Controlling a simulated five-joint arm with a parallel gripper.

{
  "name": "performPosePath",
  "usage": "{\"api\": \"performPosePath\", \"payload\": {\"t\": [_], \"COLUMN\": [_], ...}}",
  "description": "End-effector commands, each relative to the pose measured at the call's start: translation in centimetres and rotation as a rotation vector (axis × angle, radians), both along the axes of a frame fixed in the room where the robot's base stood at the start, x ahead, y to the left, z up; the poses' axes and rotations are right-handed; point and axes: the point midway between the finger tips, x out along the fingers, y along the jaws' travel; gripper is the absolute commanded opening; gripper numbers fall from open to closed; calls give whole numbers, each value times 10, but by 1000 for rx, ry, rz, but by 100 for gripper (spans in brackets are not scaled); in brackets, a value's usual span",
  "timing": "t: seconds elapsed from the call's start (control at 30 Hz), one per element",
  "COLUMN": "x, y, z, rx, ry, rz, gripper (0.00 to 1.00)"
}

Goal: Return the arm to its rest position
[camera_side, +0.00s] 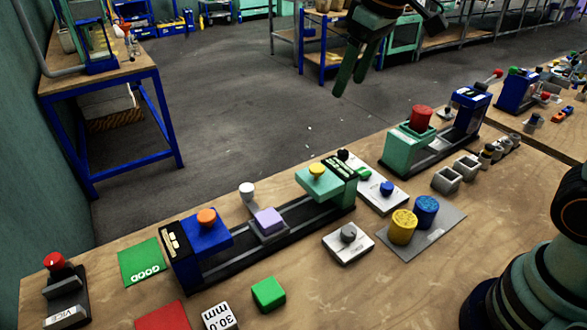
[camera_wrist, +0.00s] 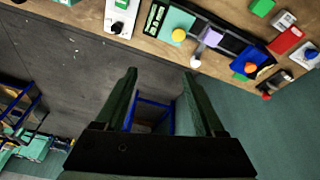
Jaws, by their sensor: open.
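My gripper (camera_side: 356,70) hangs in the air at the top of the side view, above and behind the far edge of the workbench. Its dark green fingers point down and hold nothing. In the wrist view my gripper (camera_wrist: 155,80) is open, with a wide empty gap between the fingers. Beyond the gap are the floor and a blue-framed table. My arm's base stands at the lower right of the side view, and part of the arm between is out of frame.
The wooden workbench (camera_side: 385,285) carries a press with a purple block (camera_side: 268,221), a second press with a red knob (camera_side: 421,117), and yellow (camera_side: 403,226) and blue (camera_side: 426,211) cylinders. A green block (camera_side: 268,293) lies in front. The air around my gripper is clear.

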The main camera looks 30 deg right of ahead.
Motion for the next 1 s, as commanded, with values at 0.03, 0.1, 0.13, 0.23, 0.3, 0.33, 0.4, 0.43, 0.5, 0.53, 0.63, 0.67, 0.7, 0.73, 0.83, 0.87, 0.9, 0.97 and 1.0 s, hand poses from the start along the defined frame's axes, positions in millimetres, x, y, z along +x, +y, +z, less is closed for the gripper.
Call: {"api": "performPosePath", "payload": {"t": [0.03,0.1,0.13,0.23,0.3,0.33,0.4,0.43,0.5,0.53,0.63,0.67,0.7,0.73,0.83,0.87,0.9,0.97,1.0], "x": [-14,-32,-39,-64,-79,-85,-97,-101,-109,-112,-116,-117,-118,-118,-118,-118,-118,-118,-118], "y": [-9,-20,-24,-37,-44,-47,-52,-54,-58,-59,-61,-61,-61,-61,-61,-61,-61,-61,-61], "z": [1,-1,-3,-12,-19,-23,-31,-34,-40,-43,-47,-48,-49,-49,-49,-49,-49,-49,-49], "rx": [7,17,21,35,45,49,56,59,64,65,69,70,71,71,70,70,70,70,70], "ry": [-21,-46,-57,-92,-116,-126,-144,-152,-164,-168,-178,-179,-179,-179,-178,-178,-178,-178,-178], "rz": [-29,-71,-87,-146,-183,-198,-227,-238,-259,-265,-280,-283,-284,-284,-284,-284,-284,-284,-284], "gripper": [71,71,71,71,71,71,71,71,71,71,71,71,71,71,71,71,71,71,71]}}
